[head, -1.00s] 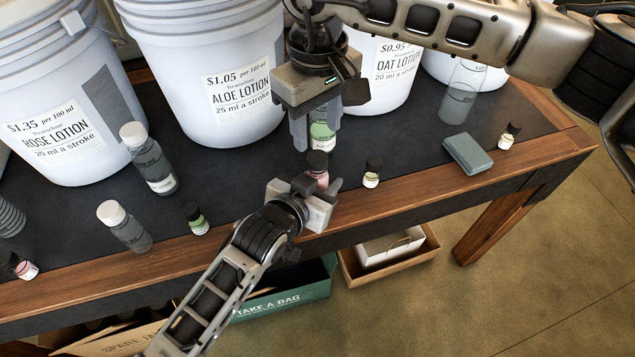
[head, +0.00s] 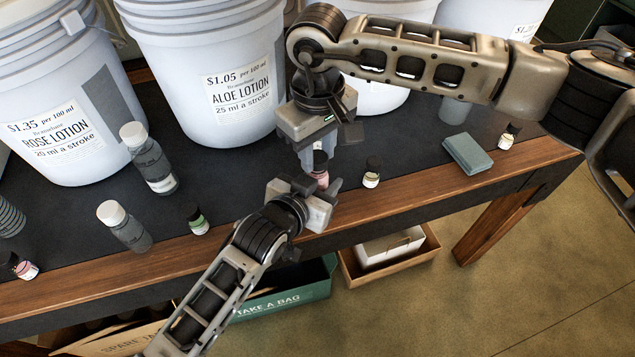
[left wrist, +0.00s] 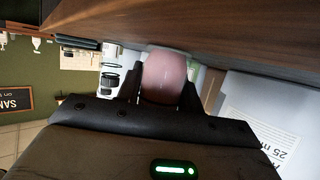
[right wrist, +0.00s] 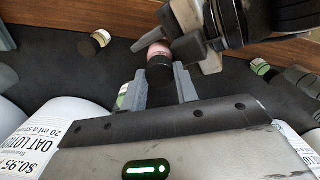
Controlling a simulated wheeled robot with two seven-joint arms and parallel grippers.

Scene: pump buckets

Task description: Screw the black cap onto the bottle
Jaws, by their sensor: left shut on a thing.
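A small bottle with a pink label (head: 321,179) stands at the table's front edge, with a black cap (right wrist: 160,74) on its top end. My left gripper (head: 322,190) is shut on this bottle from the front; the bottle also fills the jaws in the left wrist view (left wrist: 165,76). My right gripper (right wrist: 160,84) is right above the cap, pointing down, its two fingers apart on either side of the cap. I cannot tell whether they touch it. How far the cap sits on the neck is hidden.
Other small black-capped bottles stand nearby, one to the right (head: 372,172) and one to the left (head: 197,218). Larger white-capped bottles (head: 148,160) stand farther left. Big lotion buckets (head: 215,60) line the back. A grey-green block (head: 467,153) lies right.

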